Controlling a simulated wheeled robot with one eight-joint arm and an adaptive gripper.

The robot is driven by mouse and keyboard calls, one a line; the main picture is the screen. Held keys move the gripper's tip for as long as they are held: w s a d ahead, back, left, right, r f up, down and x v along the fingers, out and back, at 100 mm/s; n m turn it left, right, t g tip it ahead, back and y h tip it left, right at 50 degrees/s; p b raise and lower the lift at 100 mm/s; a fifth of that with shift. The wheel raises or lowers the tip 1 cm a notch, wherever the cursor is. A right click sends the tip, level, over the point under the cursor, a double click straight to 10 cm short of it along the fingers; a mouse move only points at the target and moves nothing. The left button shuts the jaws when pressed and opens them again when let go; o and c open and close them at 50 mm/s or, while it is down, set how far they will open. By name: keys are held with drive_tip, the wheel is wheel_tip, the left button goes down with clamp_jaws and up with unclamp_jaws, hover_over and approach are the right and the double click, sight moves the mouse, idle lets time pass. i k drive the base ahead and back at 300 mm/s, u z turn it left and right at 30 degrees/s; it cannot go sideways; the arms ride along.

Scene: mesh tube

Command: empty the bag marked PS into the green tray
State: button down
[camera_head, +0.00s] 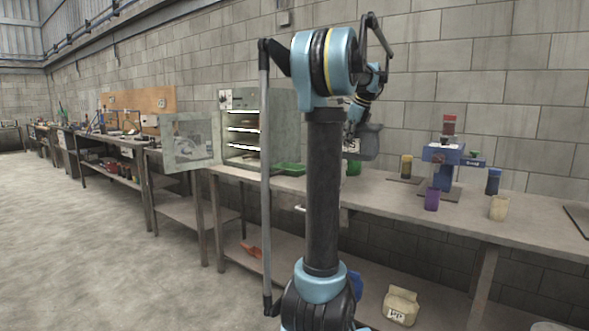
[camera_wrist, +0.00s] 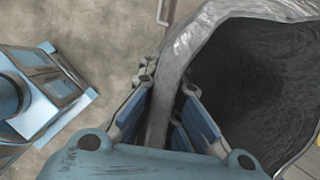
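The dark grey bag marked PS (camera_head: 368,141) hangs from my gripper (camera_head: 353,125) above the workbench, its white label facing the head camera. In the wrist view my gripper (camera_wrist: 168,115) has its blue-padded fingers closed on the rim of the bag (camera_wrist: 250,75). The bag's wide mouth is open towards the wrist camera and its inside is dark; I cannot tell what it contains. The green tray (camera_head: 290,169) lies on the bench to the left of the bag, in front of the open cabinet. My arm column partly blocks the view between them.
A green container (camera_head: 354,168) stands below the bag. A yellow-and-dark jar (camera_head: 406,167), a blue stand (camera_head: 443,155), a purple cup (camera_head: 432,199), a blue jar (camera_head: 493,181) and a cream container (camera_head: 499,208) stand to the right. An open cabinet (camera_head: 244,130) stands behind the tray.

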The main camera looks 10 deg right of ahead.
sight(284, 172)
drive_tip(key=u, duration=0.05)
drive_tip(key=i, duration=1.55)
